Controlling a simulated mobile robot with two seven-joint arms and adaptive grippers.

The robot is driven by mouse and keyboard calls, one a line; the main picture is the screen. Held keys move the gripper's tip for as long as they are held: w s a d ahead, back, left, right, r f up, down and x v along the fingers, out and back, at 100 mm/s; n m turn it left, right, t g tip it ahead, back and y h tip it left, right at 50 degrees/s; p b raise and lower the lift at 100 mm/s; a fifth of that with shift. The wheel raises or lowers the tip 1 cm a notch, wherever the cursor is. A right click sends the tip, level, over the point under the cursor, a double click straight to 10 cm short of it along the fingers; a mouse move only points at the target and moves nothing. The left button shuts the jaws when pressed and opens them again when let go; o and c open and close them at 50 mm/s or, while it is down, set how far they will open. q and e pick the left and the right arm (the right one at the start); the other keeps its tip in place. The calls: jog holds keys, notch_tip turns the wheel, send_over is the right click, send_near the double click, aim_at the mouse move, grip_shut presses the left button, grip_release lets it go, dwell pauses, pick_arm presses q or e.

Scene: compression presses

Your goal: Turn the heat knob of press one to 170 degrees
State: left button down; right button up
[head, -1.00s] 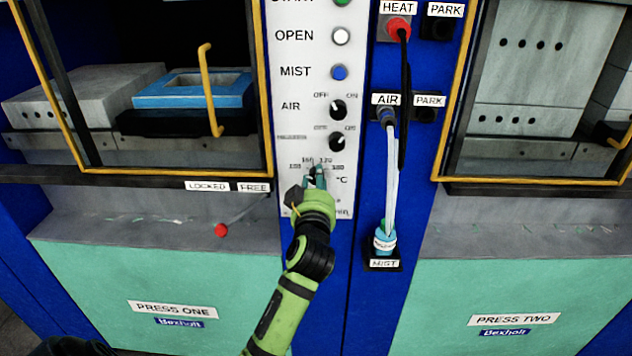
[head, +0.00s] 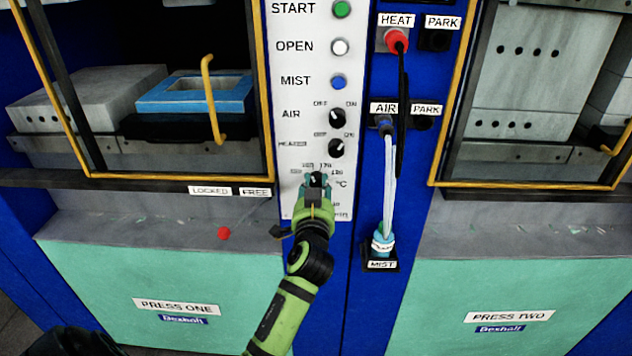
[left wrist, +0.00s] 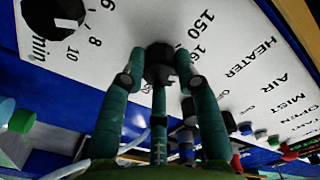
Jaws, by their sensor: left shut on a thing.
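The heat knob, small and dark, sits low on the white control panel (head: 289,160) of press one, under the air and heater switches. In the head view my left gripper (head: 317,182) covers most of it, and its pointer is hidden. In the left wrist view the dark knob (left wrist: 160,64) lies between the green fingers of my left gripper (left wrist: 160,85), which are shut on it. The printed scale around it shows 150 and part of 160 there. In the head view, the 170 mark is just above the gripper. My right gripper is not in view.
The locked/free lever with a red ball (head: 223,233) is left of my arm. A second dark knob (left wrist: 55,15) is close by in the wrist view. Hoses hang from the heat plug (head: 397,41) and air plug (head: 385,125) to the right.

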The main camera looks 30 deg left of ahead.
pick_arm(q)
jog(key=shift+f+m+p, duration=0.15)
jog(key=shift+m+p, duration=0.75)
jog(key=shift+m, duration=1.25)
jog(key=shift+f+m+p, duration=0.1)
jog(key=shift+m+p, duration=0.8)
jog(key=shift+m, duration=1.25)
jog(key=c, duration=1)
grip_release()
jog(key=shift+o, duration=0.5)
jog(key=shift+s+a+r, duration=0.1)
jog(key=shift+a, duration=0.05)
